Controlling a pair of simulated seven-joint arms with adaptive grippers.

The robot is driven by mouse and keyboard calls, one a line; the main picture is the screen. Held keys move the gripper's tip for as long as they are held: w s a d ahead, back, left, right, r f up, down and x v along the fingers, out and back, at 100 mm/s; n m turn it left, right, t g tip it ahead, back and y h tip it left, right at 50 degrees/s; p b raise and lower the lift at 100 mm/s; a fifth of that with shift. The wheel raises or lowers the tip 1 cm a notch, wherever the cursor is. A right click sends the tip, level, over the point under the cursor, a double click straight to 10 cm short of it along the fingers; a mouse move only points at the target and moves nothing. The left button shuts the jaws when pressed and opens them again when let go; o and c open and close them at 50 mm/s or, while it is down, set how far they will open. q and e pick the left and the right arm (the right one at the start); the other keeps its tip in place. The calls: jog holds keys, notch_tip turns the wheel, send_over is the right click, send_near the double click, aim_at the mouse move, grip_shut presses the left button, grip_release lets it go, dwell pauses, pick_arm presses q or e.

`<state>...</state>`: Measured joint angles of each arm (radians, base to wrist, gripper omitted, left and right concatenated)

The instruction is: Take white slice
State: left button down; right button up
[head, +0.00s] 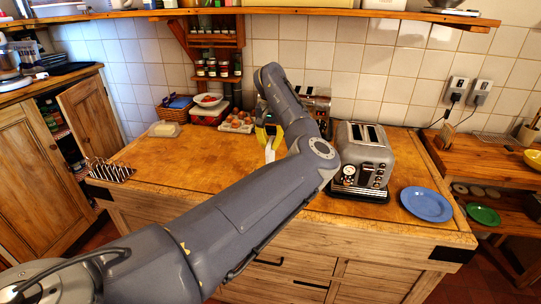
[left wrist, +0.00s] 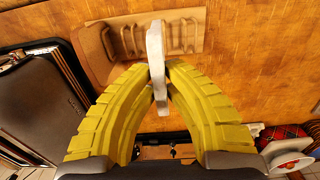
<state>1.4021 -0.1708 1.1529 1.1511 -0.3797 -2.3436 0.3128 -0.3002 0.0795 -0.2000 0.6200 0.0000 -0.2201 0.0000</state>
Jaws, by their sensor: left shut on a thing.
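My left gripper (head: 267,136) has yellow fingers and is over the worktop, left of the toaster (head: 364,158). It is shut on a white slice (head: 271,152), which hangs below the fingers. In the left wrist view the fingertips (left wrist: 161,70) pinch the slice (left wrist: 156,45) from both sides, and it appears edge-on. A wooden slotted rack (left wrist: 93,45) lies behind the slice in that view; I cannot tell whether they touch. My right gripper is not in view.
A blue plate (head: 426,204) lies right of the toaster. A metal rack (head: 110,171) stands at the worktop's left end. An egg tray (head: 237,124) and a white bowl (head: 208,100) are at the back. The left middle of the worktop (head: 185,165) is clear.

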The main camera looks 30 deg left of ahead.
pick_arm(q)
notch_tip(320, 180, up, 12)
dwell(0.4)
jog(key=shift+r, duration=0.15)
jog(key=shift+r, duration=2.5)
